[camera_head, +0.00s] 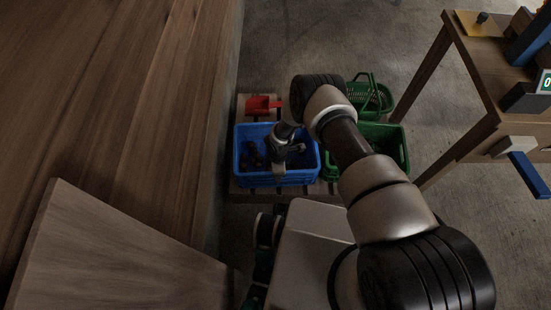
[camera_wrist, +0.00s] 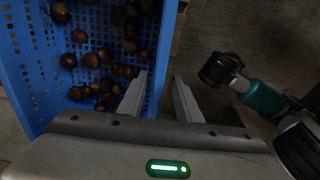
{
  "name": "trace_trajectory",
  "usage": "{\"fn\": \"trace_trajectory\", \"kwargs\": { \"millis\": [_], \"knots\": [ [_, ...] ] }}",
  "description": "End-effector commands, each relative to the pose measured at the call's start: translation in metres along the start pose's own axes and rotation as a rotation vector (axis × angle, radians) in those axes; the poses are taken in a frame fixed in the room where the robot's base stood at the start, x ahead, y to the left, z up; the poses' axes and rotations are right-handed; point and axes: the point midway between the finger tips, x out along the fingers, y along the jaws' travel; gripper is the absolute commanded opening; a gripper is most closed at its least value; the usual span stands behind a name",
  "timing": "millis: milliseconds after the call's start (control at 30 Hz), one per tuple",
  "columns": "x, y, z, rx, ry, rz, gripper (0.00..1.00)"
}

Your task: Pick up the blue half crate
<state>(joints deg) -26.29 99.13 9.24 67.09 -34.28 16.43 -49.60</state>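The blue half crate (camera_head: 243,179) stands on a wooden pallet in the head view, with dark chestnuts inside. In the wrist view the blue crate (camera_wrist: 18,60) fills the upper left, and several brown chestnuts lie on its perforated floor. My gripper (camera_wrist: 160,88) is open at the crate's near wall. One finger is on the inner side of the wall and the other on the outer side, with a gap showing between them. In the head view my gripper (camera_head: 279,172) is over the crate's front part and hides some of it. I cannot tell whether the fingers touch the wall.
A green crate (camera_head: 403,150) stands right of the blue one, partly behind my arm. A green basket (camera_head: 378,98) and a red scoop (camera_head: 260,104) are behind. The wooden pallet (camera_head: 240,193) lies underneath. A large wooden surface (camera_head: 110,90) is left; a wooden table (camera_head: 463,40) is right.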

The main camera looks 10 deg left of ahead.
Motion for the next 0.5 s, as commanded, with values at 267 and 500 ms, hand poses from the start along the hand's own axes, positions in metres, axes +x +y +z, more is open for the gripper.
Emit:
{"fn": "trace_trajectory", "kwargs": {
  "millis": [267,500],
  "knots": [
    [0.0056,0.0006,0.0000,0.001,0.000,0.001,0.31],
    [0.0056,0.0005,0.0000,0.001,0.000,0.001,0.00]
  ]
}}
